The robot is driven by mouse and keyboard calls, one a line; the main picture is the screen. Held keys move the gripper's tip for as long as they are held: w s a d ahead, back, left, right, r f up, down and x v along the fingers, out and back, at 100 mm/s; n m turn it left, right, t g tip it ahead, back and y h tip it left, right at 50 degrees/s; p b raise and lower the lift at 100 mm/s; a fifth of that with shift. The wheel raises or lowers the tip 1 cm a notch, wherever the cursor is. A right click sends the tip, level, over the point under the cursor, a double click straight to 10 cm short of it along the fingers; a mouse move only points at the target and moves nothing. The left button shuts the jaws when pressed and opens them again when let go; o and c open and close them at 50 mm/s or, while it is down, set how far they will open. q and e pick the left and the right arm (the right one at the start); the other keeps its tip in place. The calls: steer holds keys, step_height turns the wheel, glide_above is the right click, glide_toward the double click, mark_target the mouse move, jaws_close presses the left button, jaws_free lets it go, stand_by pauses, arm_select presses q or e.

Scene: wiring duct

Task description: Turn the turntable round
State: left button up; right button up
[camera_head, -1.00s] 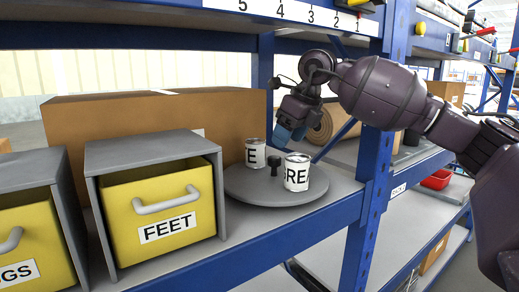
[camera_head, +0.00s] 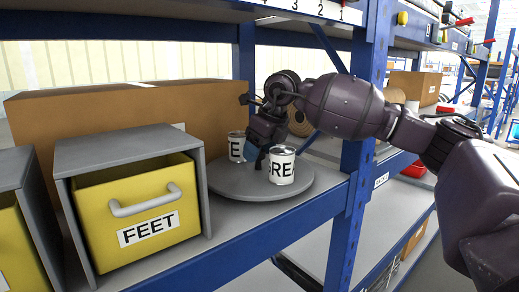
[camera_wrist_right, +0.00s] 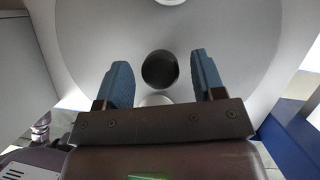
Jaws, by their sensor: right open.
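The turntable (camera_head: 232,187) is a round grey disc on the shelf, right of the yellow FEET drawer. Two white cans with black letters stand on it: one at the back (camera_head: 237,147) and one at the front right (camera_head: 282,166). My right gripper (camera_head: 255,157) is over the disc between the cans and hides the knob in the head view. In the right wrist view, the black round knob (camera_wrist_right: 160,69) lies between the two open blue fingers (camera_wrist_right: 161,80), with gaps on both sides. The grey disc (camera_wrist_right: 90,40) fills the background there. My left gripper is not in view.
A grey cabinet with a yellow FEET drawer (camera_head: 140,205) stands close on the left. A large cardboard box (camera_head: 100,120) is behind. A blue shelf post (camera_head: 353,190) stands on the right, near my right arm. Another shelf hangs above.

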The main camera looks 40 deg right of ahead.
jaws_close()
stand_by(0.3)
steer(key=shift+n, duration=0.4)
